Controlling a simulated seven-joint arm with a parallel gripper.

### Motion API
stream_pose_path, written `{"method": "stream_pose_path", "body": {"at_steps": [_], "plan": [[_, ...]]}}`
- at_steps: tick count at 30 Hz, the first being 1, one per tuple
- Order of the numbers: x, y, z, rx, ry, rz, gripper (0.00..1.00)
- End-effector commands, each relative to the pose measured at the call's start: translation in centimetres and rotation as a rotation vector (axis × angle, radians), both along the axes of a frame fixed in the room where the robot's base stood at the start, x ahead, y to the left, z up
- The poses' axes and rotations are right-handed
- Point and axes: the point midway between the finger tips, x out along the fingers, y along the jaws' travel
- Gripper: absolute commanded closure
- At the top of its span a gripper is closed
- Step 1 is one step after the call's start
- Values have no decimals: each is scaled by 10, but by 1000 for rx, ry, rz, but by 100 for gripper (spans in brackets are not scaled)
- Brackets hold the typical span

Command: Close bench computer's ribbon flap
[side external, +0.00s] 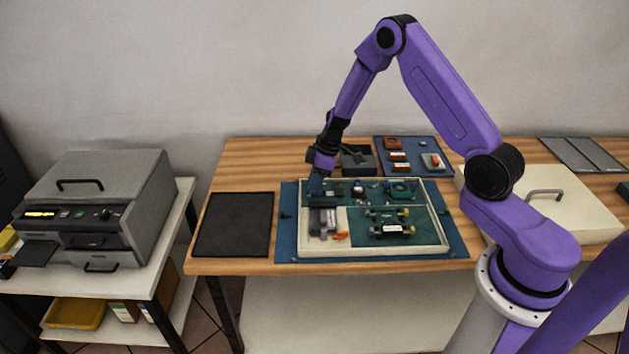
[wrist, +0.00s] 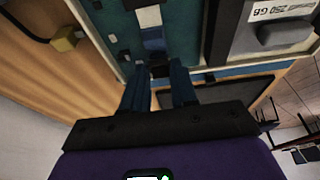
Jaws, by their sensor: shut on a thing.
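The bench computer (side external: 372,252) is a shallow cream tray with a green board, lying on a blue mat. My gripper (side external: 315,198) points down at its back left corner. In the wrist view, the two blue fingers of my gripper (wrist: 159,78) are shut on a small dark piece (wrist: 160,70), which looks like the ribbon flap. A pale and blue ribbon strip (wrist: 152,30) runs away from this piece across the board. The fingers hide most of the piece, so its angle cannot be told. In the side view my gripper hides it.
A grey drive with a 250 GB label (wrist: 283,12) sits close beside the fingers. A black mat (side external: 235,225) lies left of the computer. A dark box (side external: 358,160) and a blue parts tray (side external: 415,145) stand behind. A cream lidded case (side external: 560,205) is at the right.

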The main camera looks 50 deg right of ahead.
Motion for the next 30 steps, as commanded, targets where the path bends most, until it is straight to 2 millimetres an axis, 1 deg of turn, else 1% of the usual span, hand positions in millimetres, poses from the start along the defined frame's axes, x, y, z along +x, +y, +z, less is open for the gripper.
{"method": "stream_pose_path", "body": {"at_steps": [6,7,8,9,17,20,23,25,30], "plan": [[1,0,1,1,-4,0,100],[1,0,1,0,-3,0,69],[1,0,1,0,-3,0,59],[1,0,1,0,-3,0,53],[0,0,1,0,-1,0,53],[0,-1,4,-1,-2,0,53],[-1,-2,12,0,-4,0,53],[-3,-4,21,0,-5,1,53],[-9,-11,50,-1,-6,0,53]]}}
